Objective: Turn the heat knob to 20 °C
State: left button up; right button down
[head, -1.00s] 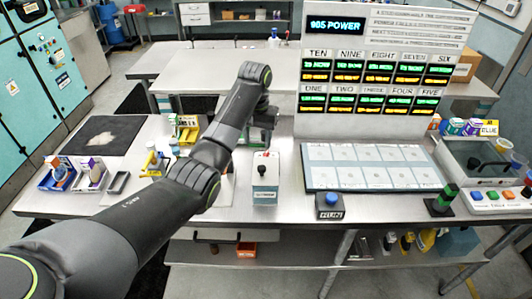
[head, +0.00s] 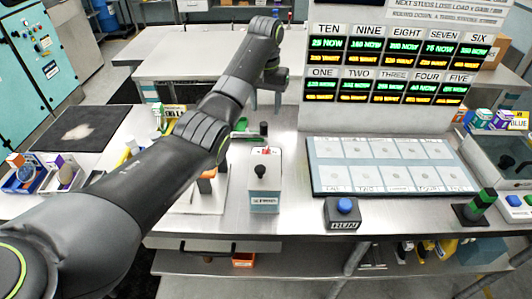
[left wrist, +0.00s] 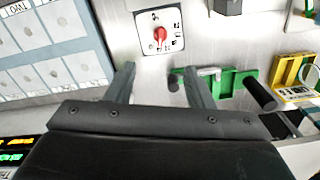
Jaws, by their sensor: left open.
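A small grey-white box (head: 264,190) stands on the bench with a red part (head: 266,151) on top and a black knob (head: 260,170) in front of it. In the left wrist view a red knob (left wrist: 160,34) sits on a white marked dial plate (left wrist: 146,46); its markings are too small to read. My left gripper (left wrist: 158,72) is open and empty, with its fingertips apart from the knob. In the head view my left gripper (head: 277,92) hangs behind the box and is partly hidden by my arm. My right gripper is not in view.
A panel of pale cells (head: 392,190) and a blue RUN button (head: 344,206) lie to the right. A display board (head: 400,75) stands behind. A green part (left wrist: 232,80) with dark knobs and a yellow frame (left wrist: 298,75) lie near the dial.

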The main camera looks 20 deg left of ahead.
aim_at(266, 150)
pick_arm(q)
jog(key=f, duration=0.6)
jog(key=f+b, duration=0.1)
jog(key=f, duration=1.1)
jog(key=shift+w+a+f+b, duration=0.1)
jog(key=shift+w+a+b, duration=0.05)
jog(key=shift+w+b, duration=0.15)
jog(key=c, duration=1)
